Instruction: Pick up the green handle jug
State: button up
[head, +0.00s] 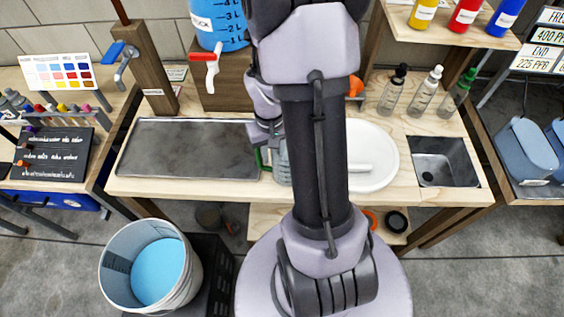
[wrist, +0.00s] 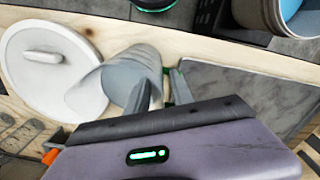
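The jug is a grey, see-through vessel with a green handle. In the head view the jug (head: 283,168) stands on the wooden bench, partly hidden behind my arm, with its green handle (head: 261,160) to its left. In the wrist view the jug (wrist: 122,80) is just left of my gripper (wrist: 162,80), and slivers of the green handle (wrist: 166,71) show between the two fingers. The fingers are apart, one on each side of the handle, with a gap showing. Contact with the handle cannot be made out. In the head view the fingers are mostly hidden.
A metal tray (head: 190,148) lies left of the jug, a round white lid (head: 382,150) right of it. A blue water container (head: 219,25) on a wooden box stands behind. A white bucket (head: 180,275) is front left.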

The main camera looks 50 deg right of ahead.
jog(key=shift+f, duration=0.95)
jog(key=shift+r, duration=0.1)
jog(key=shift+c, duration=0.2)
grip_shut()
dwell(0.4)
